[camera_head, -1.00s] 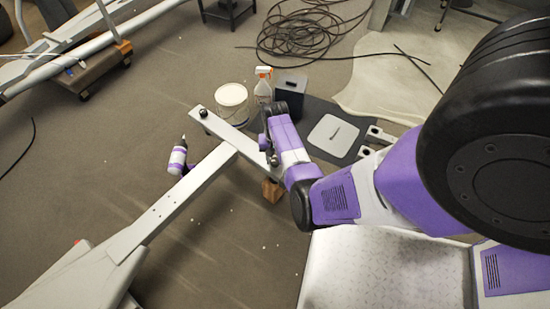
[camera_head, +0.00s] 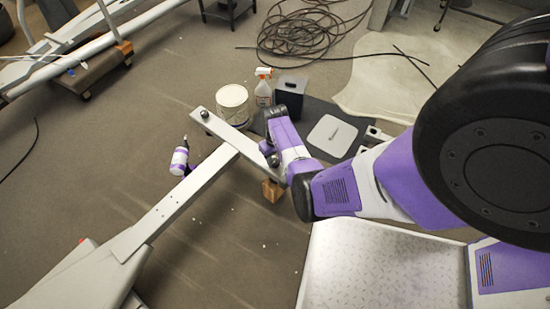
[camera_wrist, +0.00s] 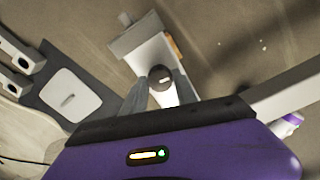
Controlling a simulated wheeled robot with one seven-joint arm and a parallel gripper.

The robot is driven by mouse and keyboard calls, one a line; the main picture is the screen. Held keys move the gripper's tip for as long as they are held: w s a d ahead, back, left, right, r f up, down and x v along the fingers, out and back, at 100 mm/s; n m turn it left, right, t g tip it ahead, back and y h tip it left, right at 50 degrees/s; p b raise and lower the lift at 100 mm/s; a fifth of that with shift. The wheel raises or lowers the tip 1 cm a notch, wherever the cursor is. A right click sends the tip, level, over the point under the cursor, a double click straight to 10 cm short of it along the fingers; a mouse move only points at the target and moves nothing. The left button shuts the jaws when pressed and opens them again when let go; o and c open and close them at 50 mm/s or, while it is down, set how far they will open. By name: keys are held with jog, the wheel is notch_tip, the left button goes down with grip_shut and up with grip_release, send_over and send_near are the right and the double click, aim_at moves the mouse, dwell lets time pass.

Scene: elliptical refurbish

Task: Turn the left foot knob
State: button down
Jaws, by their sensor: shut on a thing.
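A dark round knob (camera_head: 272,160) sits on the near right end of a pale grey crossbar (camera_head: 225,135), the foot of a long grey frame. In the wrist view the same knob (camera_wrist: 160,78) stands between my grey fingertips. My gripper (camera_wrist: 161,92) is shut on it from above. In the head view my gripper is mostly hidden behind my wrist. A second dark knob (camera_head: 205,114) sits at the far left end of the crossbar, clear of my gripper. Which knob counts as left cannot be told.
A wooden block (camera_head: 271,190) stands under the crossbar's near end. A white bucket (camera_head: 232,101), a spray bottle (camera_head: 263,88) and a dark box (camera_head: 291,88) stand behind it. A purple-and-white cylinder (camera_head: 179,161) is left of the frame. Coiled cable (camera_head: 300,35) lies at the back.

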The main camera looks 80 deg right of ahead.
aim_at(275, 161)
jog(key=shift+n, duration=0.4)
jog(key=c, duration=0.9)
grip_release()
jog(key=shift+c, duration=0.2)
notch_tip(275, 161, up, 8)
jog(key=p, duration=0.3)
jog(key=shift+f+p, duration=0.1)
jog(key=shift+p, duration=0.25)
